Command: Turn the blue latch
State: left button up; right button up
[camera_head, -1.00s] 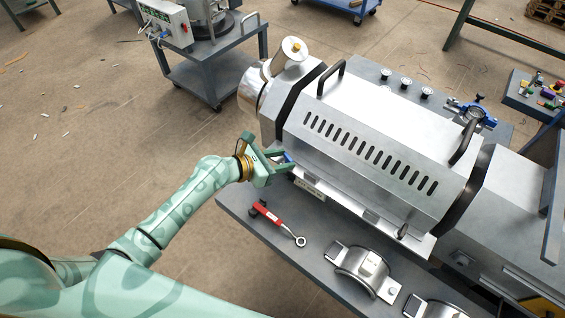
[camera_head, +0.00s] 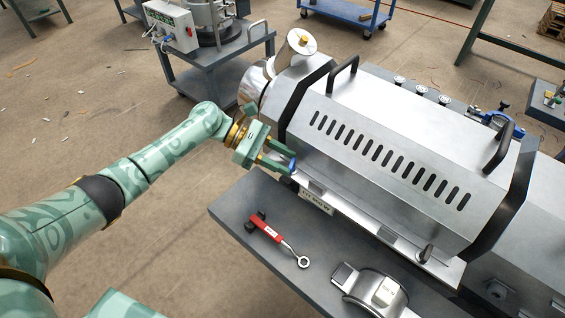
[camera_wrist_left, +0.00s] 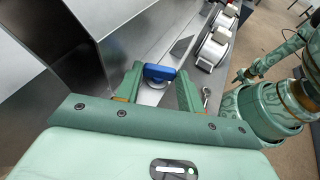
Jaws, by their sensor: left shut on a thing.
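The blue latch (camera_head: 292,166) is at the lower left end of the silver extruder cover (camera_head: 385,145). My left gripper (camera_head: 284,163) is shut on the latch, which shows only in part in the head view. In the left wrist view, the blue latch (camera_wrist_left: 160,72) lies between the two green fingers of my left gripper (camera_wrist_left: 158,82), with its flat blue top showing. The cover is down. My right gripper cannot be made out in either view.
A red-handled wrench (camera_head: 275,236) and a silver clamp band (camera_head: 372,295) lie on the grey table (camera_head: 235,205) in front of the cover. A grey cart (camera_head: 215,75) stands behind on the left.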

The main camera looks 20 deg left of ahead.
pick_arm(q)
jog(key=shift+w+f+m+g+b, duration=0.1)
jog(key=shift+m+g+b, duration=0.2)
jog(key=shift+m+g, duration=0.15)
jog(key=o, duration=1)
